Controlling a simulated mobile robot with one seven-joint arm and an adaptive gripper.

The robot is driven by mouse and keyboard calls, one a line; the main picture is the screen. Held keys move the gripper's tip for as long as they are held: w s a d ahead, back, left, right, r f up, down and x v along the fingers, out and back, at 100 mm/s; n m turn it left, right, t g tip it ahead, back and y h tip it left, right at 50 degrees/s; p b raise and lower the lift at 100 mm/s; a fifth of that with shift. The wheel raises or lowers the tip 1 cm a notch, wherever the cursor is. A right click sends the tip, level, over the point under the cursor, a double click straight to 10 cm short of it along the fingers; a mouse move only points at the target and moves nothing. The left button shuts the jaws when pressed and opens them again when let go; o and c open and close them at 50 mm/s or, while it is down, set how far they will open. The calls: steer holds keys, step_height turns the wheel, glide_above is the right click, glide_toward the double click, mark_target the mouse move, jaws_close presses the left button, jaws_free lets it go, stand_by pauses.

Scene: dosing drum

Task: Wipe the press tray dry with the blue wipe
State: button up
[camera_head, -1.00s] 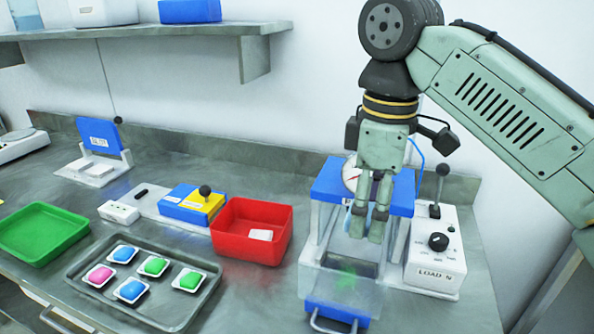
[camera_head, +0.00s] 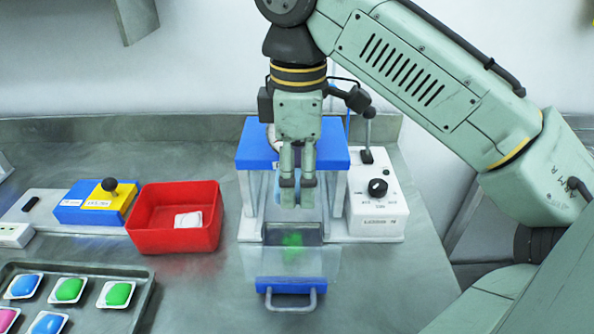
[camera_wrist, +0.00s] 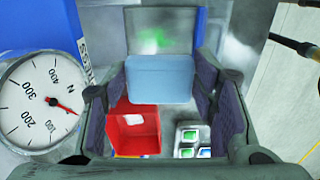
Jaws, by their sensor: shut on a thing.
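My gripper (camera_head: 297,203) points down in front of the blue-topped press (camera_head: 255,165). It is shut on the light blue wipe (camera_wrist: 160,78), which sits between the fingers in the wrist view; in the head view the fingers mostly hide it. The press tray (camera_head: 313,236) is a dark grey plate low in the press, with a green smear (camera_head: 292,240) on it. The smear also shows beyond the wipe in the wrist view (camera_wrist: 150,40). The wipe appears above the tray; I cannot tell whether it touches.
A clear guard with a blue handle bar (camera_head: 290,286) fronts the press. A control box (camera_head: 378,205) with knob and lever stands right. A red bin (camera_head: 172,240) holding a white piece and a tray of coloured pods (camera_head: 140,290) lie left. The gauge (camera_wrist: 40,105) is close in the wrist view.

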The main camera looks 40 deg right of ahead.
mark_target(297, 242)
steer(key=shift+w+d+f+b, duration=0.25)
steer(key=shift+f+b, duration=0.65)
steer(key=shift+f, duration=1.4)
steer(key=shift+w+d+f+b, duration=0.25)
steer(key=shift+f+b, duration=0.7)
steer(key=shift+f, duration=1.3)
steer(key=shift+w+d+f+b, duration=0.1)
steer(key=shift+w+f+b, duration=0.55)
steer(key=shift+f, duration=1.65)
steer(key=shift+s+f+b, duration=0.3)
steer(key=shift+f+b, duration=0.1)
steer(key=shift+f, duration=0.15)
steer(key=shift+f+p, duration=0.15)
steer(key=shift+p, duration=0.6)
steer(key=o, duration=0.8)
steer(key=shift+r+p, duration=0.4)
steer(key=shift+p, duration=0.3)
steer(key=shift+c, duration=0.3)
steer(key=c, duration=1.2)
